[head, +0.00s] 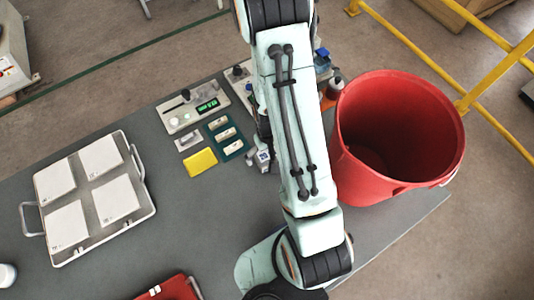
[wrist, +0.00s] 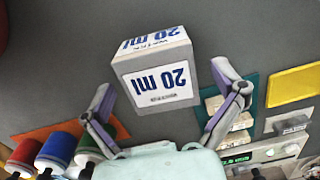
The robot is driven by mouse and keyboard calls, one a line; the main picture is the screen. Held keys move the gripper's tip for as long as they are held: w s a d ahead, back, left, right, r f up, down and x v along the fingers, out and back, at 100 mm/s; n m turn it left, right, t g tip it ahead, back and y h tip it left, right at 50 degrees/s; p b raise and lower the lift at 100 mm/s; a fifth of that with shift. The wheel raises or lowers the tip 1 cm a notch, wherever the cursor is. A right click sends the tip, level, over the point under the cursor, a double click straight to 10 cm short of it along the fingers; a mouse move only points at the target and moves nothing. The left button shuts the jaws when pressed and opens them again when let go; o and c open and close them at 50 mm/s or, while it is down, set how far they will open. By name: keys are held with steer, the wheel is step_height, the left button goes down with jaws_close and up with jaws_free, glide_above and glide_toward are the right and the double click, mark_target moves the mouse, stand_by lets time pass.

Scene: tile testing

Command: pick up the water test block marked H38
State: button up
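A pale grey block (wrist: 155,72) with white labels reading "20 ml" in blue stands in the wrist view, between the fingers of my gripper (wrist: 163,80). The small print under the number is too blurred to read, and I cannot make out an H38 mark. My gripper is open, with a finger on each side of the block and gaps showing between fingers and block. In the head view the block (head: 264,157) shows as a small white shape with blue marks beside my arm, which hides most of the gripper.
A red bucket (head: 365,185) stands right of my arm. A green tray of small pale blocks (head: 226,132), a yellow pad (head: 201,162) and a meter with a green display (head: 207,106) lie left of it.

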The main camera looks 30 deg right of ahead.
steer(key=c, duration=1.1)
